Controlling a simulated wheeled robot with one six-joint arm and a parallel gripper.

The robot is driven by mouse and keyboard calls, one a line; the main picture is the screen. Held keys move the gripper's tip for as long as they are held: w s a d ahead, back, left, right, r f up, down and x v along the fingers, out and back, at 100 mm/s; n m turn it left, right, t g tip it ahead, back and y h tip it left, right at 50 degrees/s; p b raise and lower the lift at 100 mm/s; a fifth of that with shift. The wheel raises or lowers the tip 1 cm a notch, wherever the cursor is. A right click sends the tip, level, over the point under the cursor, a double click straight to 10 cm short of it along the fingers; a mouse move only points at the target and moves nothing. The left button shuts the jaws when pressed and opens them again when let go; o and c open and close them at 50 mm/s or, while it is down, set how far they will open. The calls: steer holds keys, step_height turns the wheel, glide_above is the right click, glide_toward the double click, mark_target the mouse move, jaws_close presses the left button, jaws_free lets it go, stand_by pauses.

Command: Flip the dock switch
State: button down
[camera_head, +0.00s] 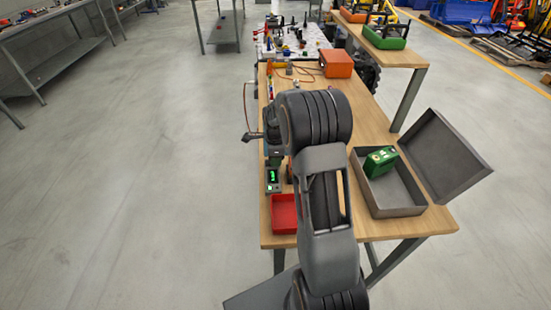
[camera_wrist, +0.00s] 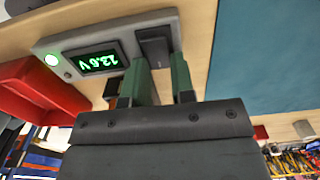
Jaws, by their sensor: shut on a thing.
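Exact finger contact is partly hidden. In the head view the dock's green display (camera_head: 272,176) shows on the left edge of the wooden bench (camera_head: 345,226). My arm hides most of the gripper there.
A red tray (camera_head: 283,228) lies near the dock, and it also fills the left of the wrist view (camera_wrist: 35,100). An open grey case (camera_head: 402,212) holding a green box (camera_head: 380,161) stands right of my arm. An orange box (camera_head: 336,64) is farther back.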

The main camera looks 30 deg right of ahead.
steer(key=shift+w+a+g+h, duration=0.1)
steer(key=shift+a+g+h, duration=0.25)
steer(key=shift+h, duration=0.65)
steer(key=shift+r+g+h+b, duration=0.15)
steer(key=shift+g+h+b, duration=0.15)
steer(key=shift+h, duration=0.1)
steer(key=c, duration=1)
jaws_free()
steer(key=shift+o, duration=0.2)
steer(key=shift+r, duration=0.1)
steer(key=v, duration=1.3)
steer(key=shift+r, duration=0.3)
